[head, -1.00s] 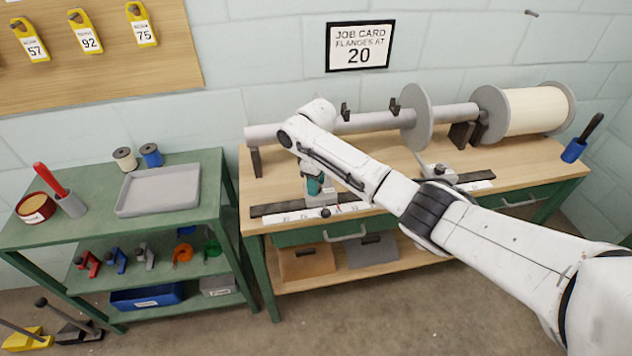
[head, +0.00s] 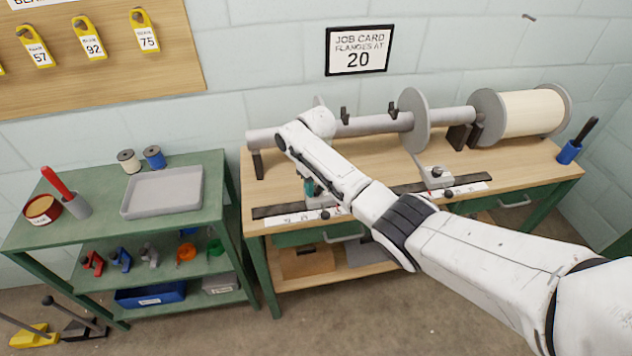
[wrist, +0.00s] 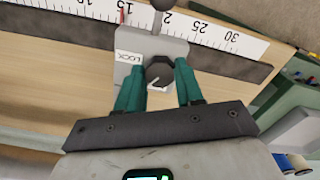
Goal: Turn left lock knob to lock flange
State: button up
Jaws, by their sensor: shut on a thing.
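The left lock knob (wrist: 160,72) is a small black knob with a white pointer line, on a grey block (wrist: 178,47) marked LOCK in the wrist view. My gripper (wrist: 158,80) has its two teal fingers on either side of the knob, shut on it. The pointer line lies slantwise and does not point straight at the LOCK label. In the head view my gripper (head: 308,188) is at the left scale on the bench, and my arm hides most of the block. A large grey flange disc (head: 413,120) is on the shaft to the right.
A white scale (wrist: 220,35) runs past the block, with a dark rail beside it. A second grey block (head: 437,177) stands at the right scale. The job card (head: 359,50) reads 20. A green shelf unit (head: 110,235) with a grey tray stands left.

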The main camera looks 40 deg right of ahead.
jog(key=m+p, duration=0.1)
jog(key=m, duration=0.5)
jog(key=shift+a+r, duration=0.1)
jog(key=m, duration=0.5)
jog(key=shift+w, duration=0.1)
jog(key=shift+m, duration=0.4)
jog(key=o, duration=1)
jog(key=shift+o, duration=0.2)
notch_tip(320, 180, up, 11)
dwell(0.4)
